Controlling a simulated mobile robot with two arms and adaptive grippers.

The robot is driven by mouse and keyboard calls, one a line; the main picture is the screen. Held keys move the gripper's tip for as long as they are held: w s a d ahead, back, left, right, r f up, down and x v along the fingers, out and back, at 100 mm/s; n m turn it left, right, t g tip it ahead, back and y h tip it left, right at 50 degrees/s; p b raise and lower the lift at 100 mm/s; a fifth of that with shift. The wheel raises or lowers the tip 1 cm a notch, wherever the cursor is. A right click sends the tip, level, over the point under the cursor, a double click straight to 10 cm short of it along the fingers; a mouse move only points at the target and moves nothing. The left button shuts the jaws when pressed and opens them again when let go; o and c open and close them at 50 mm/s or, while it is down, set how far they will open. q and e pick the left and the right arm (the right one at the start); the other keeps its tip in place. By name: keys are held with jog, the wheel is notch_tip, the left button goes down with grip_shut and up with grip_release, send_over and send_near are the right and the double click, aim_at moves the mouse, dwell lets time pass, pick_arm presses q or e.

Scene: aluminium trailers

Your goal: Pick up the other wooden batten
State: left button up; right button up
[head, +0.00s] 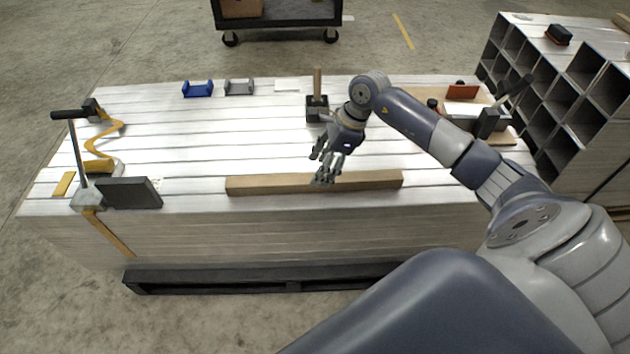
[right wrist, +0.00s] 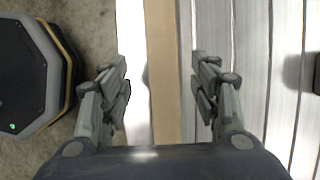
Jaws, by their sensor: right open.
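A light brown wooden batten (head: 270,184) lies lengthwise along the near edge of the aluminium stack. My right gripper (head: 327,168) is above the middle of the batten, with its fingers pointing down. In the right wrist view the batten (right wrist: 164,70) runs upright through the picture between the two spread, empty fingers of my right gripper (right wrist: 161,80). It is closer to the right finger. Whether the fingers touch it cannot be told. My left gripper is not in view.
A clamp-like tool with a dark plate (head: 130,192) and a yellow strap stands at the stack's left end. A blue bracket (head: 198,89), a grey bracket (head: 239,87) and a black block with a wooden handle (head: 317,108) sit farther back. The left middle is clear.

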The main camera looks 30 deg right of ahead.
jog(key=x, duration=0.2)
jog(key=b+x, duration=0.1)
jog(key=x, duration=0.2)
jog(key=shift+w+d+f, duration=0.15)
jog(key=shift+f, duration=0.15)
jog(key=shift+r, duration=0.1)
grip_shut()
